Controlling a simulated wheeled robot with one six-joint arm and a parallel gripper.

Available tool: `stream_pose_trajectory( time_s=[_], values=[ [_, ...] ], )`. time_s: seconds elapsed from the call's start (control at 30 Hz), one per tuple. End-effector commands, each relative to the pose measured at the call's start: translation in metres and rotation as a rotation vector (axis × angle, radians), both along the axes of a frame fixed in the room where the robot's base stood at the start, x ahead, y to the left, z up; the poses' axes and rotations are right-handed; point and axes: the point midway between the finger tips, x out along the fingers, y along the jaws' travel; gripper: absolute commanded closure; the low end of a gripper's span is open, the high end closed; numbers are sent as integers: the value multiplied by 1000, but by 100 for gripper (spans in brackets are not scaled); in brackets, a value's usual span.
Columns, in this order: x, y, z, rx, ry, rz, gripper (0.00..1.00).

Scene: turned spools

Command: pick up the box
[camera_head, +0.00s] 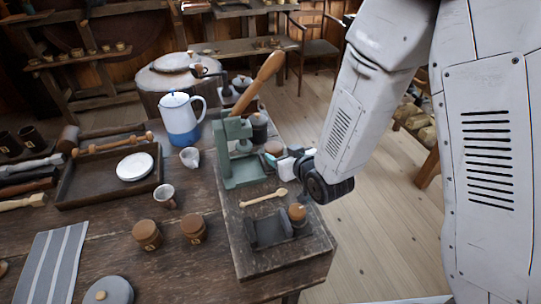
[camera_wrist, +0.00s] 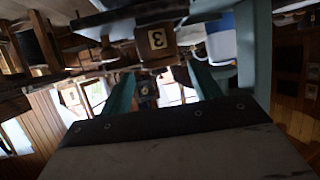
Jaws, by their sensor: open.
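Two round brown lidded boxes (camera_head: 147,235) and (camera_head: 193,228) stand upright side by side on the near part of the wooden table. I cannot tell which box the task means. My gripper (camera_head: 284,164) is open beside the green press, to the right of and farther back than these boxes. In the wrist view my gripper (camera_wrist: 163,80) shows two spread teal fingers. A brown block-like thing with a pale label bearing a 3 (camera_wrist: 157,39) appears beyond them. I cannot tell whether it is one of these boxes.
A green press (camera_head: 233,160) with a wooden lever stands on a board (camera_head: 296,268). A wooden spoon (camera_head: 263,198) and a dark cradle (camera_head: 267,232) lie nearer. A blue-and-white pot (camera_head: 180,118), a cup (camera_head: 164,196) and a tray (camera_head: 73,195) are to the left.

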Motion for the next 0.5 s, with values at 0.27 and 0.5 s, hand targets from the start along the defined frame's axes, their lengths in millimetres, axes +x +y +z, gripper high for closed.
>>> stream_pose_trajectory(
  time_s=[0.27,0.5],
  values=[
    [18,10,-21,-1,1,1,37],
    [38,20,-31,-1,1,2,37]
  ],
)
